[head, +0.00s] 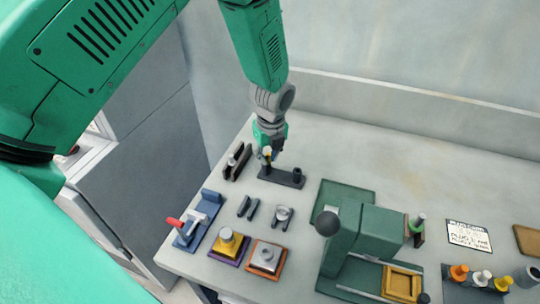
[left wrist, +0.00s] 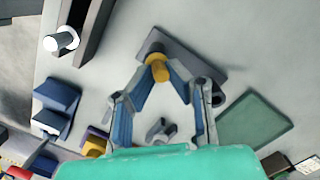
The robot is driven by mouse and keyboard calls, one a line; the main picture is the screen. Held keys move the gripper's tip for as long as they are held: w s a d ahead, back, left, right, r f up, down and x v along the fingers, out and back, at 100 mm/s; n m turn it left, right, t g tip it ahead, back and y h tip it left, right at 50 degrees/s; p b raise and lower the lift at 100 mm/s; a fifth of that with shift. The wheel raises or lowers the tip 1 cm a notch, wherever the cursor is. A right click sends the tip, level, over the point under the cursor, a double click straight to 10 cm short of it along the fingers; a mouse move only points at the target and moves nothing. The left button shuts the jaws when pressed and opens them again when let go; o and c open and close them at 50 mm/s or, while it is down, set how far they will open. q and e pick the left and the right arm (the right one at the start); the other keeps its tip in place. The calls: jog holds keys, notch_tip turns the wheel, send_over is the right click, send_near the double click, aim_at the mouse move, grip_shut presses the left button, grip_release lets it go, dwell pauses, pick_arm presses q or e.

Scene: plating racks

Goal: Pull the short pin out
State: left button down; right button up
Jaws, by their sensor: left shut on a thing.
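My left gripper (head: 268,158) is over the left end of a dark rack plate (head: 282,179) on the bench. In the left wrist view, its blue-padded fingers (left wrist: 157,72) close around a yellow pin (left wrist: 156,52), the likely short pin, near one end of the plate (left wrist: 185,60). The fingers hide the pin's lower part, so I cannot tell how deep it sits. A dark post (head: 297,174) stands at the plate's other end and also shows in the left wrist view (left wrist: 217,98). My right gripper is out of view.
A dark bracket with a pale pin (head: 236,162) stands just left of the plate. A blue fixture with a red handle (head: 190,228), yellow and silver knobs on blocks (head: 229,241), and a green press (head: 365,240) are nearer.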

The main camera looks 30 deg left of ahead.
pick_arm(q)
jog(key=shift+w+a+f, duration=0.1)
jog(key=shift+a+f, duration=0.05)
jog(key=shift+a, duration=0.55)
jog(key=shift+d, duration=0.15)
jog(key=shift+w+d, duration=0.1)
jog(key=shift+d, duration=0.1)
jog(key=shift+a+r+n+p, duration=0.25)
jog(key=shift+n+p, duration=0.15)
jog(key=shift+n, duration=0.3)
jog(key=shift+d+r+n+p, duration=0.15)
jog(key=shift+n+p, duration=0.2)
jog(key=shift+n, duration=0.35)
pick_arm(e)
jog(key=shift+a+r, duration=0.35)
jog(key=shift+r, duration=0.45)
pick_arm(q)
jog(key=shift+n, duration=0.4)
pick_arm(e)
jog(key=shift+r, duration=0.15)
pick_arm(q)
jog(key=shift+r, duration=0.1)
jog(key=shift+r+p, duration=1.05)
jog(key=shift+p, duration=0.25)
jog(key=shift+r+p, duration=0.7)
jog(key=shift+r, duration=0.1)
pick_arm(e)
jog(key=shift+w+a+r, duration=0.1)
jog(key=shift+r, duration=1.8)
